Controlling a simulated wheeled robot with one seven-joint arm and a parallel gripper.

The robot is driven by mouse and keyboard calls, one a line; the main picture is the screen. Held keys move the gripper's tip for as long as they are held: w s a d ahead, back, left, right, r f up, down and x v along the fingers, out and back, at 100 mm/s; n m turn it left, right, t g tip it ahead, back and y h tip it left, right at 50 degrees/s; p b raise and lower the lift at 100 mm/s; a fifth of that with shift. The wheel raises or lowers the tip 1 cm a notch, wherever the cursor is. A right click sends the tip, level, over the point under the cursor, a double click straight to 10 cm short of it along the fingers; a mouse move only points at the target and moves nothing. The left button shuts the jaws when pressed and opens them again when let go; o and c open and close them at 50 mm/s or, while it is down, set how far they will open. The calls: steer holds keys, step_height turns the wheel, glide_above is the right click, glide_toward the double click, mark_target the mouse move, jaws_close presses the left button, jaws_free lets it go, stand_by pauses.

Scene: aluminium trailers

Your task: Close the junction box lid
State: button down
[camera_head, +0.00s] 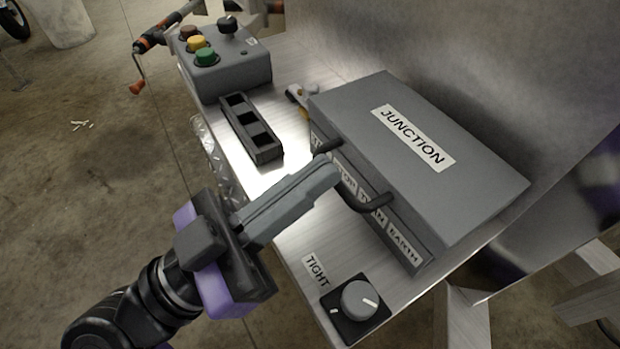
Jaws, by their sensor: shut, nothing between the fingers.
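The junction box (345,186) is a grey box on the metal shelf, with a row of labels along its front. Its lid (430,120), marked JUNCTION, lies flat over the top of the box. A dark curved handle or cable (370,202) sticks out at the front of the box. My gripper (330,172) is shut and empty. Its fingertips are at the front of the box, close to the dark curved piece; I cannot tell whether they touch it. The fingers hide part of the box front and labels.
A dial marked TIGHT (358,300) sits at the shelf's near end. A black slotted tray (250,128) and a grey button box (222,65) stand at the left. A small tool (298,95) lies behind the tray. A metal wall (480,60) rises behind the box.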

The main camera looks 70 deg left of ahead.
steer(key=shift+w+f+b, duration=0.1)
steer(key=shift+f+b, duration=0.45)
steer(key=shift+f, duration=0.5)
steer(key=r+p+v, duration=0.1)
steer(key=v, duration=0.6)
steer(key=shift+s+d, duration=0.2)
steer(key=shift+s, duration=0.25)
